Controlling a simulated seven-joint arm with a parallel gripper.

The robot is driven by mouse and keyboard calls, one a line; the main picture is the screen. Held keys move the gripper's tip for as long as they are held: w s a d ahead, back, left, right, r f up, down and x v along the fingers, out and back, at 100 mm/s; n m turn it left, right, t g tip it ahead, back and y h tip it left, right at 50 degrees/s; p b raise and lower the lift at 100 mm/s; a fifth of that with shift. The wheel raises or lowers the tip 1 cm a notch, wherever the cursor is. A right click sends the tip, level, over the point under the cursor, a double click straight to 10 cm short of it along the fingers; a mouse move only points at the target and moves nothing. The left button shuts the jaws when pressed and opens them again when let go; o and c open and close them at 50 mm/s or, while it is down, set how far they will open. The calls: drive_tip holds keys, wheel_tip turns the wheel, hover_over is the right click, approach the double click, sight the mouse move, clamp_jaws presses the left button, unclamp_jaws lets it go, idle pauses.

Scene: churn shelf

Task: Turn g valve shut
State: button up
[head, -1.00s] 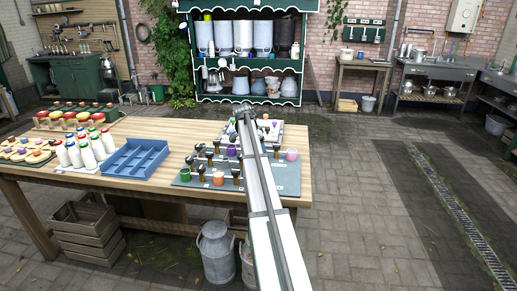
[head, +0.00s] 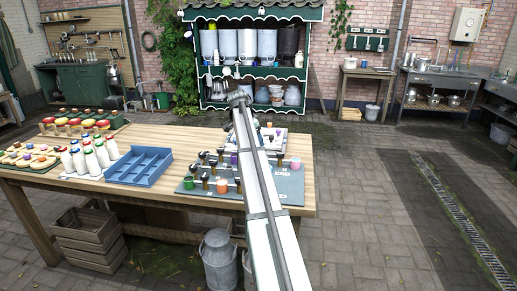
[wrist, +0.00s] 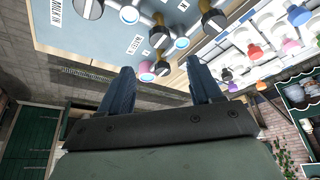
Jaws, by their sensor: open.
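A blue-grey board (head: 288,187) lies on the near right of the table, carrying several upright dark-handled valves (head: 205,180) and small coloured cups. The board (wrist: 105,40) also shows in the wrist view, with dark knobs (wrist: 212,22), pale round discs and small labels. I cannot tell which valve is g. My gripper (wrist: 160,85) is open in the wrist view, its two dark blue fingers apart. A black knob (wrist: 162,68) appears between the fingertips, not visibly touched. In the head view my arm hides part of the board and the gripper is not clear.
A blue divided tray (head: 139,167), white bottles (head: 80,160) and boards of coloured items stand on the wooden table (head: 190,141) to the left. A white tray of coloured pieces (wrist: 262,52) is beside the board. A green shelf (head: 262,72) stands behind.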

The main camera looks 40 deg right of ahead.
drive_tip(key=shift+v, duration=1.7)
